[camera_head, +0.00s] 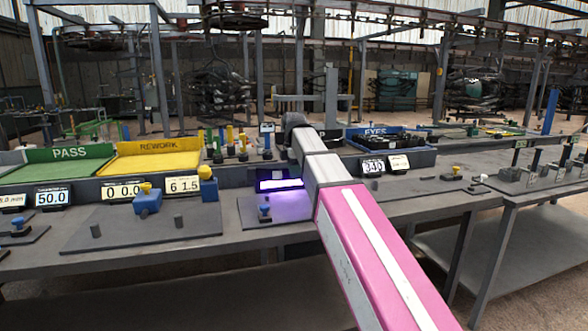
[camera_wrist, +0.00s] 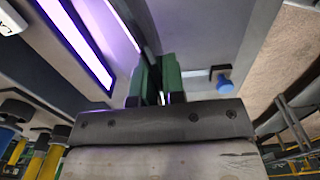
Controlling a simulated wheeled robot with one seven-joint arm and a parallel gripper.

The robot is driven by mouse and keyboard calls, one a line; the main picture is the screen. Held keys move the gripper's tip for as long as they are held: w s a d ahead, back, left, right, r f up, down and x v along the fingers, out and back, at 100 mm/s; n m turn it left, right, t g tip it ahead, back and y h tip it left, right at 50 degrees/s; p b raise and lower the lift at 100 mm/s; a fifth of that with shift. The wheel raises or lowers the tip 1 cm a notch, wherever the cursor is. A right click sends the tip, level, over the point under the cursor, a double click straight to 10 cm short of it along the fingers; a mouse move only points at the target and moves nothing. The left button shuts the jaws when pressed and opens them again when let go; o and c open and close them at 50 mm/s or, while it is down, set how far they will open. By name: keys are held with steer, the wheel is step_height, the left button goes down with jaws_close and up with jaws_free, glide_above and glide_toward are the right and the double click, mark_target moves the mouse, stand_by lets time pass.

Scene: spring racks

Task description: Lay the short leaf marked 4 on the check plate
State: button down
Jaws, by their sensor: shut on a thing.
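In the wrist view my gripper (camera_wrist: 157,72) has its two green fingers shut on a thin dark strip (camera_wrist: 144,28), seen nearly edge-on. It looks like a leaf, but no mark 4 is readable. In the head view my pink and grey arm reaches over the bench, and the fingers and strip are hidden behind it. A bright violet-white light bar (camera_wrist: 78,42) lies left of the fingers; it also shows in the head view (camera_head: 279,184) above a violet-lit grey plate (camera_head: 285,208). I cannot tell which grey plate is the check plate.
A green PASS tray (camera_head: 60,172) and yellow REWORK tray (camera_head: 155,160) stand at the left. A blue EYES bin (camera_head: 420,158) is right of my arm. A wide grey plate (camera_head: 110,238) with pegs and blue blocks lies at the front left. A blue knob (camera_wrist: 224,84) is right of the fingers.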

mark_target(294, 200)
steer(key=shift+f, duration=4.1)
steer(key=shift+d, duration=0.1)
steer(key=shift+w, duration=0.6)
steer(key=shift+f, duration=0.25)
steer(key=c, duration=0.6)
jaws_free()
steer(key=shift+c, duration=0.2)
step_height(294, 200, up, 8)
